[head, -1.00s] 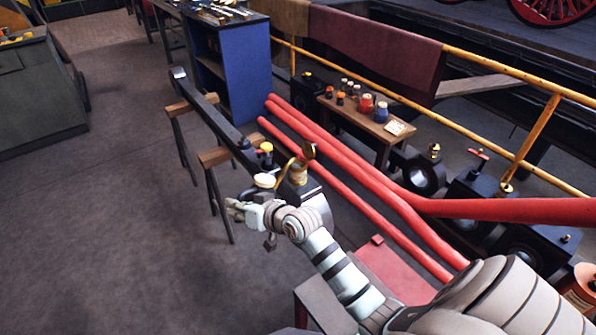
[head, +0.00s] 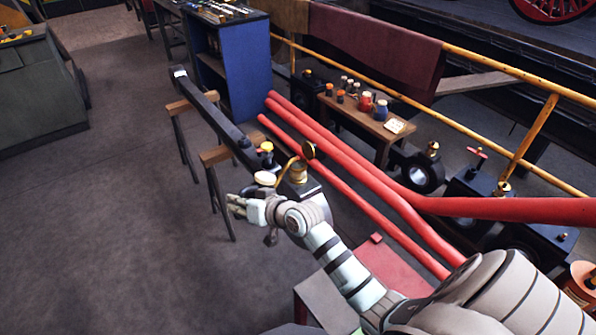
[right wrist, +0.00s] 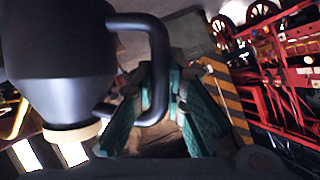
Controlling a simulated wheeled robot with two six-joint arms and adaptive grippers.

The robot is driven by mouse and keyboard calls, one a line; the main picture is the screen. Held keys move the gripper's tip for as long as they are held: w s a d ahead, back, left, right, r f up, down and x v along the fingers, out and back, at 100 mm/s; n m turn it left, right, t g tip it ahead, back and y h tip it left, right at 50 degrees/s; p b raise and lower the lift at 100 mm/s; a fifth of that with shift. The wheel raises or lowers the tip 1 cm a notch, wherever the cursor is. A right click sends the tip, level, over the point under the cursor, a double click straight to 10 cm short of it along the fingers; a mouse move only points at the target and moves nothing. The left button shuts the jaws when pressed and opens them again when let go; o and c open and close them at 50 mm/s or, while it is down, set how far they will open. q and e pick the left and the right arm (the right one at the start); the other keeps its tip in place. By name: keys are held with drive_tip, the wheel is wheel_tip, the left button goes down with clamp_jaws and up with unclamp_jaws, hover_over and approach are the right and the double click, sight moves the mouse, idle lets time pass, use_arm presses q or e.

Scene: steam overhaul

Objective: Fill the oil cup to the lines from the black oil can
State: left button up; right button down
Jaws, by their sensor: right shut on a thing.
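The black oil can (right wrist: 60,45) fills the left of the right wrist view, with a bent black handle and a cream band at its lower end. My right gripper (right wrist: 165,110) is shut on the handle. In the head view my right gripper (head: 240,205) is beside a cream disc (head: 265,178), which looks like part of the can; the black body is mostly hidden there. The brass oil cup (head: 297,173), with a round lid (head: 309,150) standing up, is just right of the disc. Its inside and lines cannot be made out. My left gripper is not in view.
The long dark rod (head: 215,115) lies on wooden trestles (head: 222,153), with a yellow-topped fitting (head: 267,148) on it near the cup. Red pipes (head: 350,175) run close behind. A small wooden table (head: 365,120) holds jars. Open floor lies left.

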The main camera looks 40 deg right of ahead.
sight(239, 194)
drive_tip(key=shift+r+p, duration=0.6)
drive_tip(key=shift+r, duration=0.05)
drive_tip(key=shift+w+d+r+m+y+p, duration=0.1)
drive_tip(key=shift+d+r+m+y+p, duration=0.2)
drive_tip(key=shift+r+p, duration=0.35)
drive_tip(key=shift+a, duration=0.1)
idle(4.8)
drive_tip(key=shift+r+m+p, duration=0.3)
drive_tip(key=shift+r+p, duration=0.3)
drive_tip(key=shift+p, duration=0.05)
idle(1.2)
